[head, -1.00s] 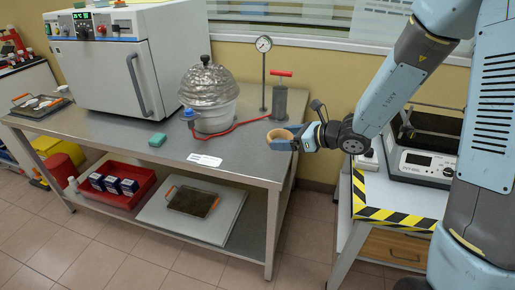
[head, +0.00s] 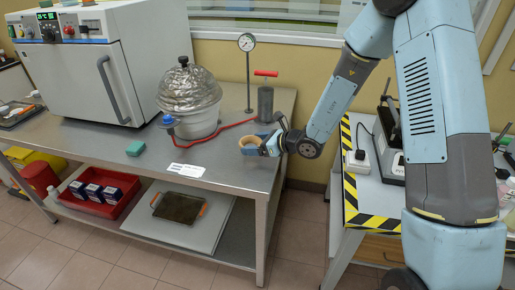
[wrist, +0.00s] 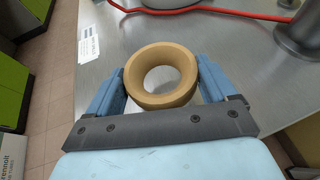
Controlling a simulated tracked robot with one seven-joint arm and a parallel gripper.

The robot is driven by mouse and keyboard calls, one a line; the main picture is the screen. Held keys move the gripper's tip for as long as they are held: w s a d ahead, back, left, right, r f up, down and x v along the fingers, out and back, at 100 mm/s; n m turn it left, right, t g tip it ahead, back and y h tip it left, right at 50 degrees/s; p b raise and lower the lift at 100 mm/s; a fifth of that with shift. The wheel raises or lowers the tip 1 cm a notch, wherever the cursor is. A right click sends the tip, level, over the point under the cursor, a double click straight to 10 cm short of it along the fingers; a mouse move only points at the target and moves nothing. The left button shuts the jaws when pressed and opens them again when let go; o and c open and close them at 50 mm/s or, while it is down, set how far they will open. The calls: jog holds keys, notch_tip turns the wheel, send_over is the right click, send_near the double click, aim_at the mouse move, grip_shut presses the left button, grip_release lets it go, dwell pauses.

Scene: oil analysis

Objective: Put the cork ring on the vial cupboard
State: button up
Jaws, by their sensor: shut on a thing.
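The cork ring (wrist: 133,88) is a tan, thick-walled ring with a round hole. My gripper (wrist: 160,88) is shut on it, one blue finger on each side, in the wrist view. In the head view the cork ring (head: 250,145) and my gripper (head: 262,146) are over the right end of the steel table (head: 225,165). I cannot tell the exact gap between ring and tabletop. No thing that I can surely name as the vial cupboard shows; green cabinet fronts (wrist: 38,65) stand at the left in the wrist view.
A white oven (head: 90,60), a glass-domed vessel (head: 190,100), a gauge on a stand (head: 247,43) and a red hose (head: 222,130) are on the table. A red tray (head: 98,207) sits on the lower shelf. A striped-edge bench (head: 375,190) stands at right.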

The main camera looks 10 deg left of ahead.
jog(key=shift+w+a+f, duration=0.1)
jog(key=shift+w+f, duration=0.35)
jog(key=shift+f, duration=0.1)
notch_tip(320, 180, down, 2)
jog(key=shift+f, duration=0.45)
jog(key=o, duration=0.9)
jog(key=shift+d+r, duration=0.2)
jog(key=shift+d, duration=0.25)
jog(key=v, duration=1.1)
